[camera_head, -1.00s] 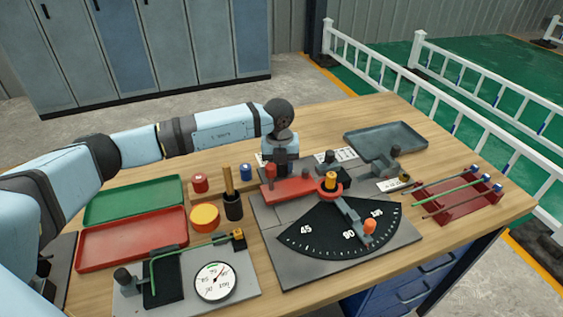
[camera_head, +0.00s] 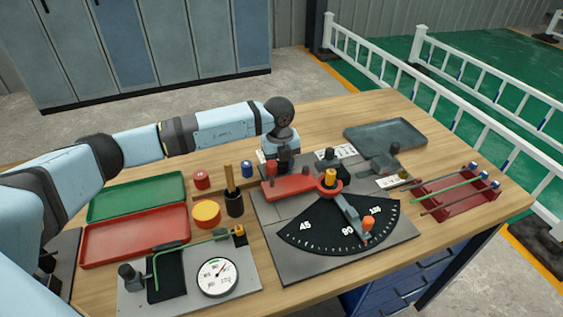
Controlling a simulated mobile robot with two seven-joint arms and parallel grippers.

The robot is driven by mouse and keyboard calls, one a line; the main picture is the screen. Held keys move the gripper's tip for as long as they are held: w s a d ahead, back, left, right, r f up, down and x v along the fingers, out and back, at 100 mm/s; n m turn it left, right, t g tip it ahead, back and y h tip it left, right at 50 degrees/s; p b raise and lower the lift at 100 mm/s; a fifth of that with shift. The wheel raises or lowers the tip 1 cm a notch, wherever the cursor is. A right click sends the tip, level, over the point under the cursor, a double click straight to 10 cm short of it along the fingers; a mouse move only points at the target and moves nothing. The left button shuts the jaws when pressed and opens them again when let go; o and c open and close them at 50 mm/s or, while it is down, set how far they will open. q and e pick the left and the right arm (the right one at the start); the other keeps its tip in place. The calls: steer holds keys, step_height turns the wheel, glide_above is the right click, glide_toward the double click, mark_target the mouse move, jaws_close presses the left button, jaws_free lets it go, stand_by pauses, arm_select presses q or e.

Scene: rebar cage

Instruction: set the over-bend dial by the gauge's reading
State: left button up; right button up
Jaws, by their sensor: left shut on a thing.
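The gauge (camera_head: 217,278) is a round white dial at the front left of the bench, with a needle toward the upper right; its figures are too small to read. A bent green bar (camera_head: 196,243) lies in the fixture beside it. The bender (camera_head: 380,247) has a black angle scale (camera_head: 318,231), a red bar (camera_head: 287,188) and an orange-tipped pointer (camera_head: 367,224) near 90. My left gripper (camera_head: 284,166) points down behind the red bar, shut on a small part at the bender's back left. The gripper hides that part, so I cannot make out the dial's setting. My right gripper is out of view.
A green tray (camera_head: 135,190) and a red tray (camera_head: 135,238) lie at the left. Small red, blue and yellow pots and a black holder (camera_head: 234,204) stand near the middle. A grey tray (camera_head: 386,135) and a red rack with bars (camera_head: 458,202) are at the right.

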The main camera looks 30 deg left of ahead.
arm_select(q)
steer(key=o, duration=0.9)
steer(key=r, duration=1.4)
steer(key=shift+s+a, duration=0.2)
steer(key=shift+f, duration=0.1)
